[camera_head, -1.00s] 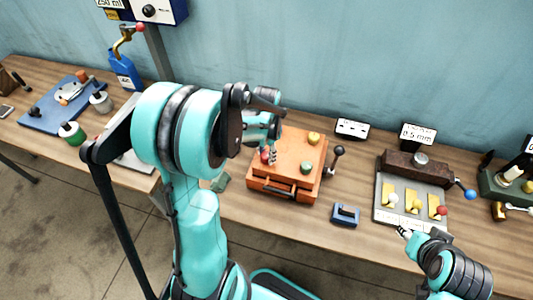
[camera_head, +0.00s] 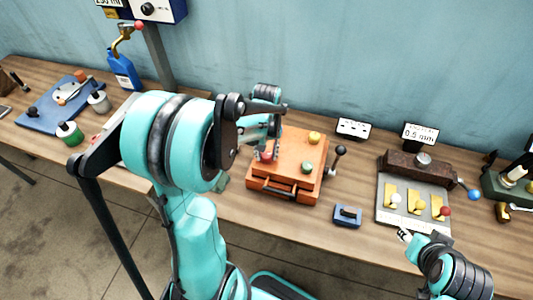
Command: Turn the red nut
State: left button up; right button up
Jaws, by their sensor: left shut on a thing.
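The red nut (camera_head: 265,158) is on the left part of the orange box's top, mostly covered by my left gripper. My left gripper (camera_head: 268,154) points down from above and is shut on the red nut. The orange box (camera_head: 290,150) stands on the bench and also carries a yellow nut (camera_head: 314,138) and a green nut (camera_head: 307,167). My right gripper (camera_head: 405,236) is at the bench's front edge, below the metal plate with yellow pieces; its fingers are too small to tell open from shut.
A lever with a dark knob (camera_head: 340,150) stands at the box's right side. A small blue block (camera_head: 346,215) lies in front of it. The metal plate (camera_head: 385,213) is farther right. A blue board (camera_head: 50,120) and blue bottle (camera_head: 124,70) are at left.

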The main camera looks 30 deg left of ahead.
aim_at(267, 154)
pick_arm(q)
jog(key=n, duration=0.6)
jog(key=shift+b, duration=0.35)
jog(key=n, duration=0.5)
jog(key=shift+n, duration=0.4)
jog(key=o, duration=1.2)
jog(key=shift+c, duration=0.2)
notch_tip(267, 154, up, 12)
